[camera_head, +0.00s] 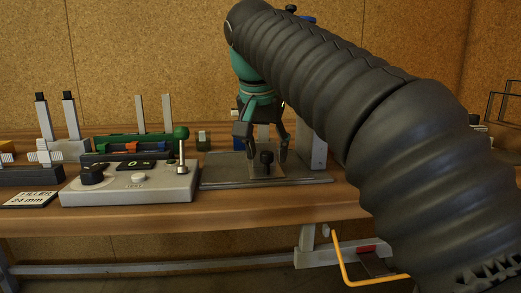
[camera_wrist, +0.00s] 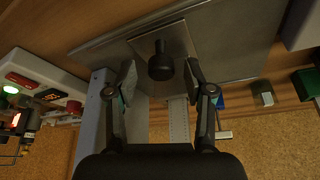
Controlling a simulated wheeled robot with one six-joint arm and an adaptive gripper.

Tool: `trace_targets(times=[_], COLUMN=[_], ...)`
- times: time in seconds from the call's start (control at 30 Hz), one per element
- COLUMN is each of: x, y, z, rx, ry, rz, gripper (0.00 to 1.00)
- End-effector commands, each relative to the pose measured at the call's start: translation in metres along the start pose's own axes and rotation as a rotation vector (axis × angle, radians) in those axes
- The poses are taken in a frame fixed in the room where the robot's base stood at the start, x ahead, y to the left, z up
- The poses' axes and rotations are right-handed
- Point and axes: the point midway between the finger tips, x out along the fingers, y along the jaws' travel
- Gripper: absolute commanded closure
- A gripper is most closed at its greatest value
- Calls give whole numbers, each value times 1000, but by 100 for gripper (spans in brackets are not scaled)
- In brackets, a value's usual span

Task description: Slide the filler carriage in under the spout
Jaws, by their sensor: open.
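The filler carriage appears to be the small flat plate (camera_head: 276,173) with a black knob (camera_head: 266,158) standing on it, resting on a wide grey base plate (camera_head: 215,175). In the wrist view the knob (camera_wrist: 160,62) lies between the two fingers, near the tips, with gaps on both sides. My gripper (camera_head: 267,150) is open and points down around the knob, holding nothing. A grey upright post (camera_head: 313,147) stands just right of the gripper. I cannot make out the spout; my arm and gripper hide part of the area behind.
A grey control box (camera_head: 130,188) with a black dial, display and green-topped lever (camera_head: 182,150) stands left of the base plate. A sign reading "FILLER 24 mm" (camera_head: 30,199) lies farther left. Racks with upright posts stand behind. A cork wall (camera_head: 150,50) closes the back.

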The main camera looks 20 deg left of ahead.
Motion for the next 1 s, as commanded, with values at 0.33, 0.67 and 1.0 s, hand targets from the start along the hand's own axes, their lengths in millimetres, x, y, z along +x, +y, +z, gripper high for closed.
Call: trace_targets(times=[0.33, 0.67, 1.0], x=[-47, -70, -72], y=[-1, 0, 0], z=[2, 3, 3], rx=[-1, 0, -1], ry=[2, 1, 1], rz=[-3, 0, 0], gripper=[47, 47, 55])
